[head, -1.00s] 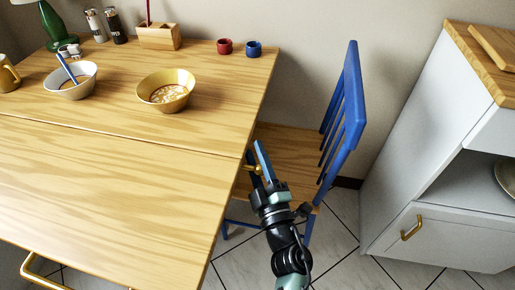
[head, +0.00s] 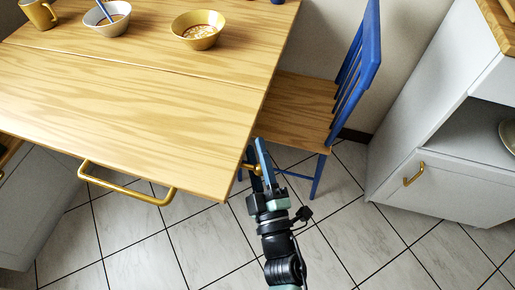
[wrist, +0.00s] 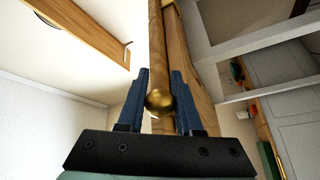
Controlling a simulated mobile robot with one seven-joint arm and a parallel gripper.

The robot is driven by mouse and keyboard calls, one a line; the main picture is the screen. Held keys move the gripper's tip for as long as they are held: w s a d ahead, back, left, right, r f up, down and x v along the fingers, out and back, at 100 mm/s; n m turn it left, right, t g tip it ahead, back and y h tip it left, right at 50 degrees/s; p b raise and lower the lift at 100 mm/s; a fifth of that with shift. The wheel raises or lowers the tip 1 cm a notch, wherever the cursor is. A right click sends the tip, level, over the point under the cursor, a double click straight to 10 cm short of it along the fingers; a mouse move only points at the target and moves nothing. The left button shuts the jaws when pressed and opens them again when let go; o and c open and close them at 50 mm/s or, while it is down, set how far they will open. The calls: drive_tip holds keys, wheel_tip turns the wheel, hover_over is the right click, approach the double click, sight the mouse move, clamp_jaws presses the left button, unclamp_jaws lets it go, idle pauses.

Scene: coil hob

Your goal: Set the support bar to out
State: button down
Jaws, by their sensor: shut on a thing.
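The support bar (wrist: 157,45) shows in the wrist view as a long brown bar running away from me beneath the table, with a round brass knob (wrist: 159,101) at its near end. My gripper (wrist: 160,85) is shut on the knob, one blue finger on each side. In the head view my gripper (head: 256,150) is at the right edge of the wooden table (head: 140,120), low beside the tabletop. A bit of the brass knob (head: 256,170) shows between the fingers there. The rest of the bar is hidden under the tabletop in that view.
A blue chair (head: 300,110) with a wooden seat stands just beyond my gripper. A white cabinet (head: 440,150) is at the right. A brass handle (head: 125,187) sticks out from the table's front edge.

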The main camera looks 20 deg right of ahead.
drive_tip(key=shift+s+a+f, duration=0.1)
drive_tip(key=shift+s+f, duration=0.05)
drive_tip(key=c, duration=0.6)
unclamp_jaws()
drive_tip(key=shift+s, duration=0.15)
drive_tip(key=v, duration=1.2)
drive_tip(key=shift+s+p, duration=0.4)
